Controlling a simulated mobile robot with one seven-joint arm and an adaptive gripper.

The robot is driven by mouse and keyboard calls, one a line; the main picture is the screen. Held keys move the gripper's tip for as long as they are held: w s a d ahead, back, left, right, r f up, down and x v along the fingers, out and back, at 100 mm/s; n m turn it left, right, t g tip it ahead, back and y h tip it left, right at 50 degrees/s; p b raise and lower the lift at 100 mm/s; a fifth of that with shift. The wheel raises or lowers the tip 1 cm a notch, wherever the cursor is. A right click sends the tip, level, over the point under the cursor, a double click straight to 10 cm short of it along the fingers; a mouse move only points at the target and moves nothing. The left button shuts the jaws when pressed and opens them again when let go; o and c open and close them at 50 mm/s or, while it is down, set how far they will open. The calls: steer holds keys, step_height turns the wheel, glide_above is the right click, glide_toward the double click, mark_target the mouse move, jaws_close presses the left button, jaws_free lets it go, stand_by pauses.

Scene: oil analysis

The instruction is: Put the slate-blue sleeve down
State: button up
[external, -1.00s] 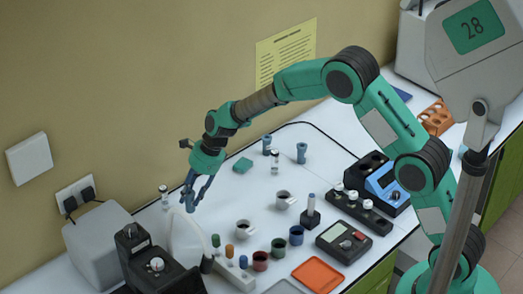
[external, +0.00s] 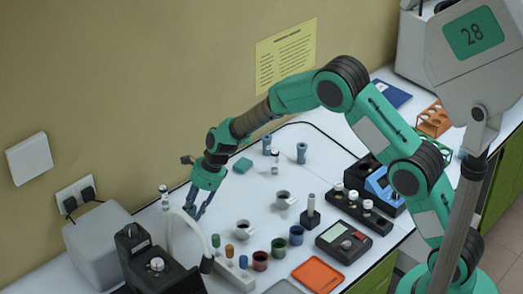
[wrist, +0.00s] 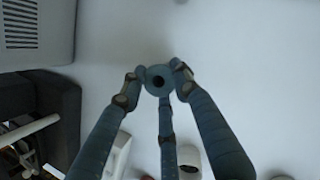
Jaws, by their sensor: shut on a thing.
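My gripper (external: 194,210) is over the left part of the white bench, just behind a white curved spout. In the wrist view its three fingers (wrist: 158,88) close around the slate-blue sleeve (wrist: 159,78), seen from above as a round ring with a dark hole. White bench surface surrounds the sleeve there; I cannot tell whether its lower end touches the bench. In the external view the fingers mostly hide the held sleeve.
A black instrument (external: 150,262) and a grey box (external: 98,238) are at the front left. Bench between the gripper and the green block (external: 243,165) is clear.

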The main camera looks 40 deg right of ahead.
steer(key=shift+f, duration=0.15)
steer(key=o, duration=1.2)
steer(key=p+v, duration=0.2)
steer(key=v, duration=1)
steer(key=shift+w, duration=0.1)
